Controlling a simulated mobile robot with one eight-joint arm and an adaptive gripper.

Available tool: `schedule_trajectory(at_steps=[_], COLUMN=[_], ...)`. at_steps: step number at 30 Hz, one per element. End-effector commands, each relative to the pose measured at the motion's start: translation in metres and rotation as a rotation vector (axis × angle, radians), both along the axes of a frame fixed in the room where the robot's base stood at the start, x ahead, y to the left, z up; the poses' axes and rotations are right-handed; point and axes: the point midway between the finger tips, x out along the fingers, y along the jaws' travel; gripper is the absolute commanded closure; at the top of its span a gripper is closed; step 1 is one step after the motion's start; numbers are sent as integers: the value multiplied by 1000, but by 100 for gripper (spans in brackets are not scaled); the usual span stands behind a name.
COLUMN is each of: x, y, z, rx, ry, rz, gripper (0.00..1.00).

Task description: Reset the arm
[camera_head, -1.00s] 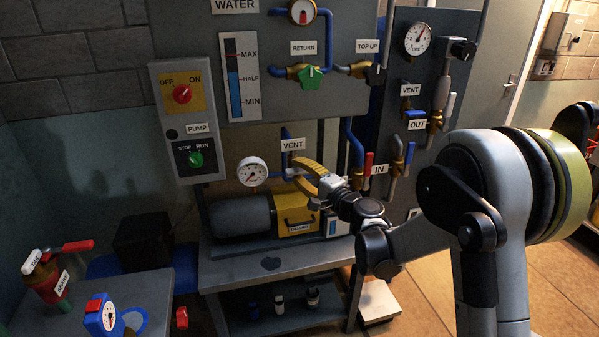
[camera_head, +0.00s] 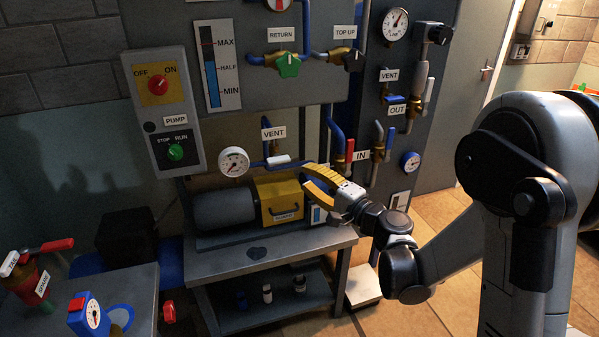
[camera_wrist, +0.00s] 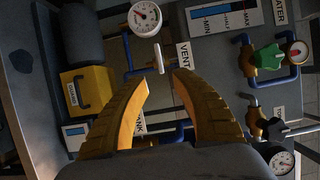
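My gripper (camera_head: 308,177) is in front of the pump bench, just right of the white handle (camera_head: 279,160) below the VENT label (camera_head: 273,133). In the wrist view my gripper (camera_wrist: 160,72) shows two curved yellow fingers spread apart with nothing held between them. The white handle (camera_wrist: 158,58) shows beyond the fingertips, apparently apart from them. My arm reaches in from the right, bent at the elbow.
A white dial gauge (camera_head: 233,161) stands left of the vent handle. A yellow box (camera_head: 279,200) and grey motor (camera_head: 224,209) sit on the bench (camera_head: 215,262). A red IN handle (camera_head: 350,150) is right of my gripper. Open floor lies at lower right.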

Motion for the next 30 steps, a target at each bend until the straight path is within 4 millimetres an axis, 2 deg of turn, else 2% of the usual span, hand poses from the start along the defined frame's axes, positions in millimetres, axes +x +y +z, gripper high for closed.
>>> schedule_trajectory(at_steps=[11, 16, 20, 23, 26, 30], x=[-3, -21, -55, -89, -126, -181], y=[-1, 5, 7, 1, -12, -40], z=[1, 11, 18, 17, 14, 4], rx=[-8, -143, -365, -555, -743, -1006], ry=[0, 7, 24, 42, 64, 102], rz=[2, 27, 65, 97, 128, 166], gripper=[68, 68, 68, 68, 68, 68])
